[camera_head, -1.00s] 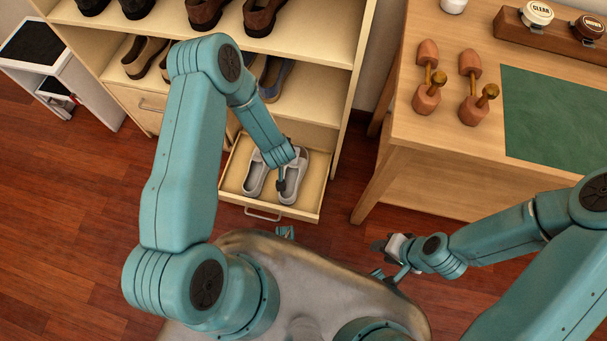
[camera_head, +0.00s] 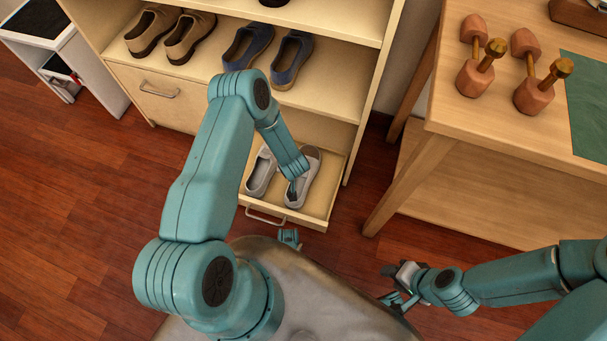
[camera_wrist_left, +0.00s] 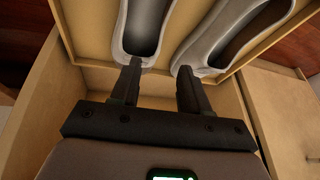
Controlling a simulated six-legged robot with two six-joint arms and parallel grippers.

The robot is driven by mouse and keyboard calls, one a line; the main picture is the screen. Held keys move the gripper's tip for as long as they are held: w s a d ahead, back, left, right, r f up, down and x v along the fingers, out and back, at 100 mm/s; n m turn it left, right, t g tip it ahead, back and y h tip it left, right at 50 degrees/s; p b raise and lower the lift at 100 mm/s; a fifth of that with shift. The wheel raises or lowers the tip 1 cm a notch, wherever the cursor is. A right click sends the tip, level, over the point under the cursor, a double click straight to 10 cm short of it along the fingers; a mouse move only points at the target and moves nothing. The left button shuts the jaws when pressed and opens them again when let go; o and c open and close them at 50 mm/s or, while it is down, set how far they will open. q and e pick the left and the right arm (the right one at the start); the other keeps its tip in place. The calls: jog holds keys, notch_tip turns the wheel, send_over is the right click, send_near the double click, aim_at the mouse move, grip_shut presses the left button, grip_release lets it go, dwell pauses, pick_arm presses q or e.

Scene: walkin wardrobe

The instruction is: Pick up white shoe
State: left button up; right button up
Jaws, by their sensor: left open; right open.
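Two light grey-white shoes lie side by side in an open low drawer (camera_head: 327,200): the left shoe (camera_head: 261,174) and the right shoe (camera_head: 310,180). My left gripper (camera_head: 292,190) reaches down over the right shoe, partly hiding it. In the left wrist view, my left gripper (camera_wrist_left: 158,72) is open, its two dark fingers apart. One finger overlaps the end of one shoe (camera_wrist_left: 122,40), the other the end of the second shoe (camera_wrist_left: 200,60); contact is unclear. My right gripper (camera_head: 392,284) is open and empty, low at the right, away from the shoes.
A shelf unit above the drawer holds brown shoes (camera_head: 190,38) and blue shoes (camera_head: 290,62). A wooden table (camera_head: 490,138) with shoe trees (camera_head: 475,75) stands at the right. Wooden floor (camera_head: 80,190) is clear at the left. A white cabinet (camera_head: 90,80) stands at the far left.

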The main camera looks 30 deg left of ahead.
pick_arm(q)
jog(key=b+x, duration=0.1)
jog(key=x, duration=0.4)
jog(key=b+x, duration=0.1)
jog(key=x, duration=0.1)
jog(key=b+x, duration=0.2)
jog(key=shift+w+f, duration=0.3)
jog(key=shift+w, duration=0.15)
grip_shut()
